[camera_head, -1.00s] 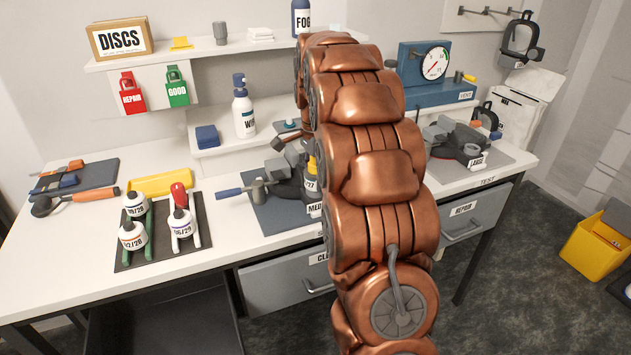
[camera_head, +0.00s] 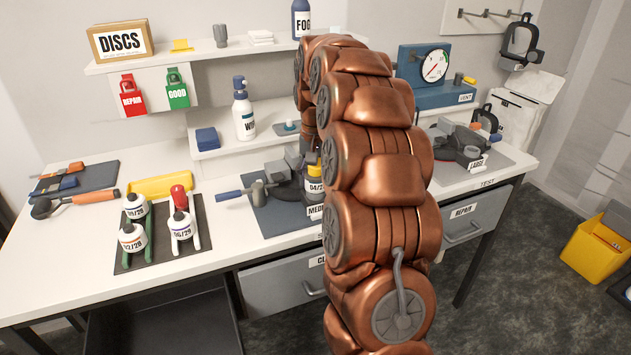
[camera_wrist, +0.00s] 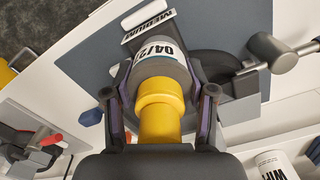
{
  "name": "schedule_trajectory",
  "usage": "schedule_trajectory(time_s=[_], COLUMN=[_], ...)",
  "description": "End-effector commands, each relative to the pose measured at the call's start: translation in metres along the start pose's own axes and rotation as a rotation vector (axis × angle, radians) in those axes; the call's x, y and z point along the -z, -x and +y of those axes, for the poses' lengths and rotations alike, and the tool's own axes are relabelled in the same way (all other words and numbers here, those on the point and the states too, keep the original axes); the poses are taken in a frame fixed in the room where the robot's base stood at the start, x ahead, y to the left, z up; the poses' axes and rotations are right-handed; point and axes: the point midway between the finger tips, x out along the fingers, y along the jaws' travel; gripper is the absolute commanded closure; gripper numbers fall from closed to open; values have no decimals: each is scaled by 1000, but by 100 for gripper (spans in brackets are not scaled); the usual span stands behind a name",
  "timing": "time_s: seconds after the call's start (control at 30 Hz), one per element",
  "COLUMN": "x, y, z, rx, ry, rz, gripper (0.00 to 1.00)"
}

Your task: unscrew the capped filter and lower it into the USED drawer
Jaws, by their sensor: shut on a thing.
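The capped filter (camera_wrist: 160,55) has a grey and white body with a label starting "04/2" and a yellow cap (camera_wrist: 160,105). It also shows in the head view (camera_head: 315,186), partly behind my arm. My gripper (camera_wrist: 158,70) is shut on the filter, one finger on each side of its body. The filter is at the dark mask (camera_wrist: 212,65) on the MEDIUM mat; I cannot tell whether its thread is still engaged. The gripper is hidden behind my arm in the head view. No drawer labelled USED is readable.
Under the bench are a partly hidden drawer (camera_head: 285,285) labelled "CL" and the REPAIR drawer (camera_head: 480,218). A rack (camera_head: 130,262) with several bottle-like filters stands at left. A wipes bottle (camera_head: 244,115) stands behind.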

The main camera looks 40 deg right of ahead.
Motion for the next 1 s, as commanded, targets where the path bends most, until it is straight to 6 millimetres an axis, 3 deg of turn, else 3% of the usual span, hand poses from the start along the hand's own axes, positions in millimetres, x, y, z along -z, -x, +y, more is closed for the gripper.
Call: schedule_trajectory(time_s=[0.8, 1.0], x=[0, -1], y=[3, 2], z=[-1, 0], rx=[2, 0], ry=[862, 1009], rz=[1, -2], gripper=[86, 86])
